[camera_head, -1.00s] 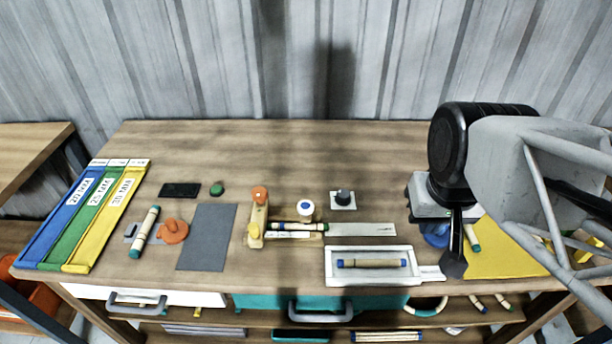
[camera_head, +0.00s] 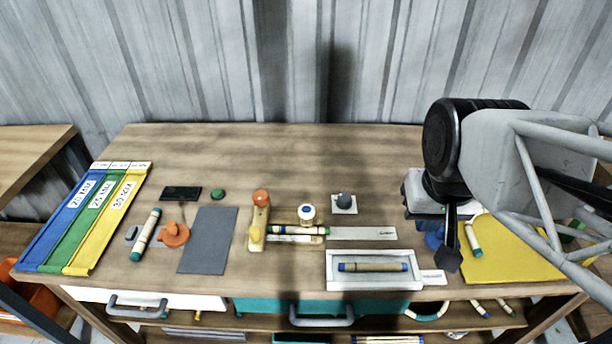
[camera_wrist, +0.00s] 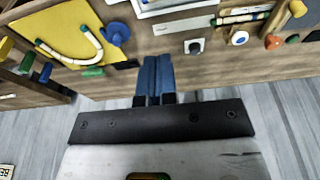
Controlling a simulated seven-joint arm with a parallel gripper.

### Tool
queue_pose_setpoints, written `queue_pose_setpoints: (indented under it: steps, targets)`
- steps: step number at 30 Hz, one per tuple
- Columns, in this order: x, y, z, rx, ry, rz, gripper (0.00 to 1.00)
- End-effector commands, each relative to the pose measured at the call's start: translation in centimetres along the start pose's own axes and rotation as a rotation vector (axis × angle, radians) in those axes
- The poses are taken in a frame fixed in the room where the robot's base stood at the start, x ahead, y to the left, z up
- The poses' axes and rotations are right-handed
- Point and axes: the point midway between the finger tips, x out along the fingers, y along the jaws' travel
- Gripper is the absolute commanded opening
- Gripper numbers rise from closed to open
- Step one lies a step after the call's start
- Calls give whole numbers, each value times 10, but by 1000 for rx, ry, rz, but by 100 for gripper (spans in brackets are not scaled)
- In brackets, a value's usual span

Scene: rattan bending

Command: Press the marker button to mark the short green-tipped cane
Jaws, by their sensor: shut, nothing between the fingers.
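My gripper (camera_head: 448,262) is shut and empty, over the right side of the bench by the yellow mat's left edge. Its fingers (camera_wrist: 154,78) also show shut in the wrist view. A green button (camera_head: 217,194) is farther left. Which one is the marker button is unclear. All are apart from my gripper.
A white tray (camera_head: 335,283) holds a blue-tipped cane. Another green-tipped cane (camera_head: 145,235) lies left near an orange piece (camera_head: 173,234). Labelled blue, green and yellow troughs (camera_head: 85,215) stand far left. The yellow mat (camera_head: 510,262) is right. The bench's back middle is clear.

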Motion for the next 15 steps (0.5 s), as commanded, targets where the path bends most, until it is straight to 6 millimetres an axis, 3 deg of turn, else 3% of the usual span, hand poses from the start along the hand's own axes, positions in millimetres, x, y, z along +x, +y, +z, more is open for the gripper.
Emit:
queue_pose_setpoints:
  steps: [15]
  targets:
    - [11, -52, -72, -10, -82, -19, 0]
